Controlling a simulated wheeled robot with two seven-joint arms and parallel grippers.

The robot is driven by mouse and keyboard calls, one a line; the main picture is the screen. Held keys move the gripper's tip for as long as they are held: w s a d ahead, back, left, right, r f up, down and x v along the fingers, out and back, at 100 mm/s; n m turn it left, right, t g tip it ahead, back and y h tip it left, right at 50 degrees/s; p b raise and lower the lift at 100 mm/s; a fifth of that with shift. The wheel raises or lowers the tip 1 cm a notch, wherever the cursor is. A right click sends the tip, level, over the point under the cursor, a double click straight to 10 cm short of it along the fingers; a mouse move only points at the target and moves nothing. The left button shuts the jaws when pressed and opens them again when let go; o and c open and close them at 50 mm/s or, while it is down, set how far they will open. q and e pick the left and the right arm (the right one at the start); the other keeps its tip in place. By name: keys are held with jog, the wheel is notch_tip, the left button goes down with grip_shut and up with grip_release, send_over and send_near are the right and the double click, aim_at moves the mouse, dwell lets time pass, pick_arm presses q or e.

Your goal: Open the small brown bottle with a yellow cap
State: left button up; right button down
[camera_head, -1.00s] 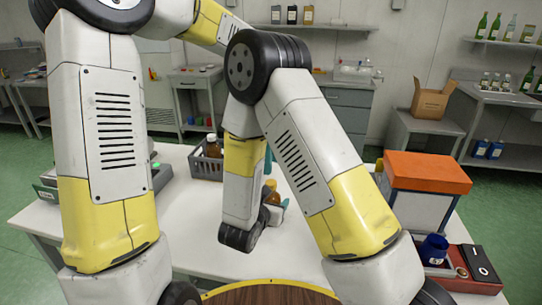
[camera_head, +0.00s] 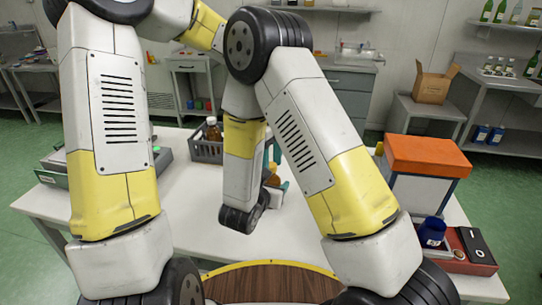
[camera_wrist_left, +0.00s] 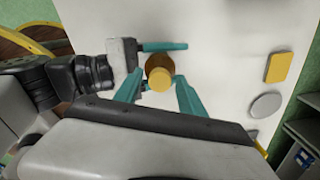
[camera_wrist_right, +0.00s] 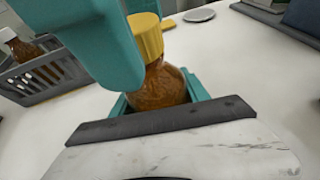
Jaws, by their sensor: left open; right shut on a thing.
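The small brown bottle (camera_wrist_right: 160,88) with a yellow cap (camera_wrist_right: 148,38) stands upright in the right wrist view. My right gripper (camera_wrist_right: 160,100) is shut around its body. In the left wrist view the cap (camera_wrist_left: 160,79) is seen from above, between the teal fingers of my left gripper (camera_wrist_left: 160,88). These fingers are open, with the cap between them; whether they touch it I cannot tell. One left finger fills the upper left of the right wrist view. In the head view my right arm hides much of the bottle (camera_head: 273,181) and my left gripper (camera_head: 274,155).
On the white table (camera_head: 190,215) a grey basket (camera_head: 207,152) holds bottles at the back. An orange-lidded box (camera_head: 425,158) and a red tray with a blue jar (camera_head: 432,232) are at the right. A yellow block (camera_wrist_left: 279,67) and grey disc (camera_wrist_left: 266,104) lie near the bottle.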

pick_arm(q)
grip_shut()
jog(key=n, duration=0.4)
jog(key=shift+n, duration=0.3)
jog(key=n, duration=0.9)
jog(key=shift+r+n, duration=0.1)
jog(key=shift+n, duration=0.2)
jog(key=n, duration=0.5)
jog(key=shift+n, duration=0.4)
jog(key=shift+o, duration=0.4)
grip_release()
